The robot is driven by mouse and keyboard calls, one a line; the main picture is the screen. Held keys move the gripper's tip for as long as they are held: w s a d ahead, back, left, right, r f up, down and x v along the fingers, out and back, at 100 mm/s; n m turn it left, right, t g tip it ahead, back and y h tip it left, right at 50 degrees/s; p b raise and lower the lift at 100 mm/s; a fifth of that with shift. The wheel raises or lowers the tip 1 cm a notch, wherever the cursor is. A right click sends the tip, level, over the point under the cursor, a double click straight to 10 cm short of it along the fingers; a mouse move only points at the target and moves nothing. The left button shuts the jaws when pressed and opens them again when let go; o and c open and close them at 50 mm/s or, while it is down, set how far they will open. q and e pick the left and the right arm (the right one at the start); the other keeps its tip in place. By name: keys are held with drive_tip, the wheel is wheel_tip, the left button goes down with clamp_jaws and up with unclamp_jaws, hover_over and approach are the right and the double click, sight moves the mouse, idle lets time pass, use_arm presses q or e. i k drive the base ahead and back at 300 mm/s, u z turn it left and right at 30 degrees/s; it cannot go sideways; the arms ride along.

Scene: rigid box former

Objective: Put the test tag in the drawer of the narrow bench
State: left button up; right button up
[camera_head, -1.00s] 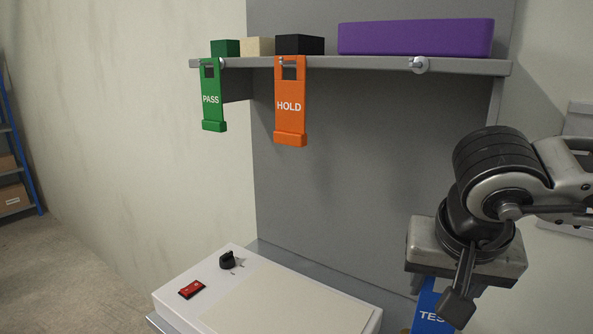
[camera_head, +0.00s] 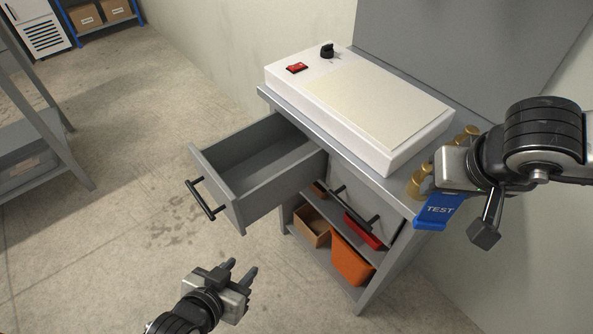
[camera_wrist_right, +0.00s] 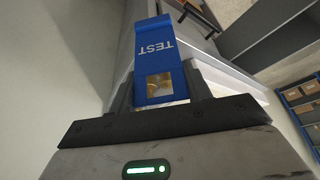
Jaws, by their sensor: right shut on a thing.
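The blue test tag (camera_head: 436,211) is held in my right gripper (camera_wrist_right: 160,88), at the right end of the narrow bench (camera_head: 377,285). In the right wrist view the tag (camera_wrist_right: 152,45) sits between the two fingers, its TEST lettering upside down. The bench drawer (camera_head: 235,205) is pulled out at the left, and its visible inside (camera_head: 262,163) is empty. My left gripper (camera_head: 243,272) is low in front of the drawer, with its fingers apart and nothing between them.
A white box with a red switch (camera_head: 297,68) covers most of the bench top. Brass pieces (camera_head: 466,137) stand by its right end. A black bar handle (camera_head: 352,209) is right of the open drawer. Orange (camera_head: 350,262) and brown (camera_head: 311,228) bins sit below.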

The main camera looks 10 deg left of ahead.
sight(274, 172)
drive_tip(key=u, duration=3.45)
drive_tip(key=k, duration=0.55)
drive_tip(key=z, duration=1.45)
